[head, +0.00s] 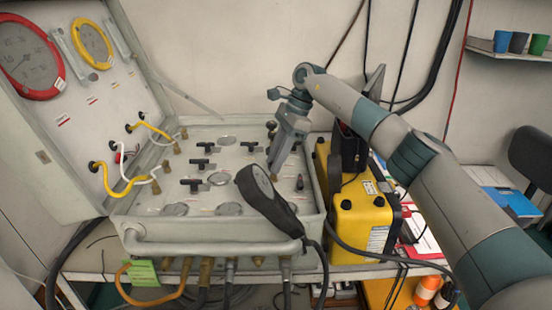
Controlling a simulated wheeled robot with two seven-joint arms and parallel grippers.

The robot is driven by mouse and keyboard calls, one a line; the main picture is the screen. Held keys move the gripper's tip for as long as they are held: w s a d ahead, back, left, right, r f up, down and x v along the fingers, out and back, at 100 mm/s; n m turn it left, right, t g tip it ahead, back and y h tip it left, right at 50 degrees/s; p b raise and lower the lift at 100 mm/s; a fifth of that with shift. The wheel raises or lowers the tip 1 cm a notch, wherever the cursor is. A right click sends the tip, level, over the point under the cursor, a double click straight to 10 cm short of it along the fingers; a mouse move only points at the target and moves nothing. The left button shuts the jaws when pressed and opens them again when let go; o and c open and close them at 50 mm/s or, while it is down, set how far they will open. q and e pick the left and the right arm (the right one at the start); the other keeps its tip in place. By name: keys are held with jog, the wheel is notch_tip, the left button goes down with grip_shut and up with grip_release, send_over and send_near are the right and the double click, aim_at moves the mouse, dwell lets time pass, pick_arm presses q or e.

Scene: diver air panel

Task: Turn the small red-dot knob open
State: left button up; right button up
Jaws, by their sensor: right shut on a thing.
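The air panel (150,228) lies open on a bench, with several black T-handles, small knobs and round discs on its face. My right gripper (274,176) comes down from above at the panel's back right. It is shut on a small knob, of which only a brass-coloured bit shows between the fingertips. A red dot on it cannot be made out, and its turned position is hidden. Another small dark knob (300,183) stands to the right, apart from the gripper. My left gripper is not in view.
A black handset (262,196) with a cable lies across the panel's front right, close to the gripper. A yellow case (360,215) stands right of the panel. The raised lid (70,120) carries gauges. Hoses hang at the front edge.

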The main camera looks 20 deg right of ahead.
jog(key=shift+w+n+g, duration=0.1)
jog(key=shift+n+g, duration=0.3)
jog(key=shift+n, duration=0.6)
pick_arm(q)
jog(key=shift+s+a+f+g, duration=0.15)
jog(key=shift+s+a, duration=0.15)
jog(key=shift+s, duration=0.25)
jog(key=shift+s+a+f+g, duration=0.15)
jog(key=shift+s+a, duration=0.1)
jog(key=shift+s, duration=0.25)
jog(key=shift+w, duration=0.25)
pick_arm(e)
jog(key=o, duration=1)
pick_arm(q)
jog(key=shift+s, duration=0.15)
